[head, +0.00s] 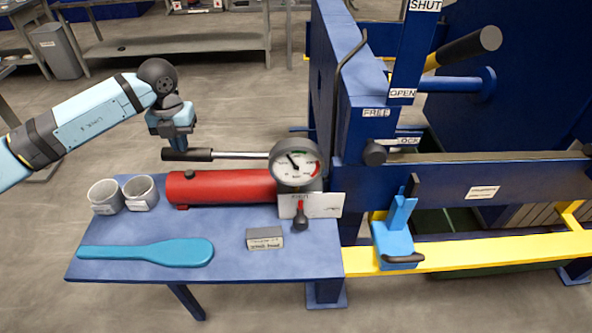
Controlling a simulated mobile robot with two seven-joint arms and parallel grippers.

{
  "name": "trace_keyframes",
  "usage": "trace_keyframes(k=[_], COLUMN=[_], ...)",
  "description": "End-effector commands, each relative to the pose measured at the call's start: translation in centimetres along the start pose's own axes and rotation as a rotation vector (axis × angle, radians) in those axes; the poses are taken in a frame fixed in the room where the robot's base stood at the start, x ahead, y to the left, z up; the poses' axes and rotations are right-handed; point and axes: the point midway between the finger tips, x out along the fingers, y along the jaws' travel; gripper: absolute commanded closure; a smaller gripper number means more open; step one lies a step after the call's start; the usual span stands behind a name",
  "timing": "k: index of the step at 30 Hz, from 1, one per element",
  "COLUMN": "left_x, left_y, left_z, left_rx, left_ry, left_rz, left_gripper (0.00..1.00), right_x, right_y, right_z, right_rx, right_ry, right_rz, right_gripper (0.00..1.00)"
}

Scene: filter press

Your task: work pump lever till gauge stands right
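The pump is a red cylinder (222,187) lying on a small blue table. Its lever (238,155) runs level above it, with a black grip (200,155) at the left end. The round white gauge (295,167) stands at the pump's right end; its dark needle points to the upper left, and a red band marks the dial's right side. A small red-and-black valve handle (301,215) hangs below it. My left gripper (181,149) points down at the black grip, its fingertips at or touching it; whether they close around it is unclear. My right gripper is out of view.

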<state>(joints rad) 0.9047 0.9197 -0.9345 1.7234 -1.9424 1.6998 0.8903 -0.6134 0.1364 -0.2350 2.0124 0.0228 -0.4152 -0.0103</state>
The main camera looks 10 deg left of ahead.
Motion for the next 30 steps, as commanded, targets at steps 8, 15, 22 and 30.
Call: trace_keyframes(k=[8, 15, 22, 30], left_x=[-4.0, -9.9, -10.8, -10.1], left_y=[-0.7, -1.6, -1.8, -1.7], left_z=[0.0, 0.0, 0.0, 0.0], left_rx=[0.004, 0.003, 0.002, 0.001], left_ry=[0.000, -0.001, 0.001, 0.001], left_rz=[-0.003, -0.002, -0.001, -0.001], left_gripper=[1.00, 1.00, 1.00, 1.00], right_x=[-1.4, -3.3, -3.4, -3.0], right_y=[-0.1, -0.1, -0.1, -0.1], right_z=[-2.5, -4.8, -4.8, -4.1], right_rx=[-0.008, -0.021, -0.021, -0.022], right_ry=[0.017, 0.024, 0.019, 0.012], right_rz=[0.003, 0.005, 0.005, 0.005], right_gripper=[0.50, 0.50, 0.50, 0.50])
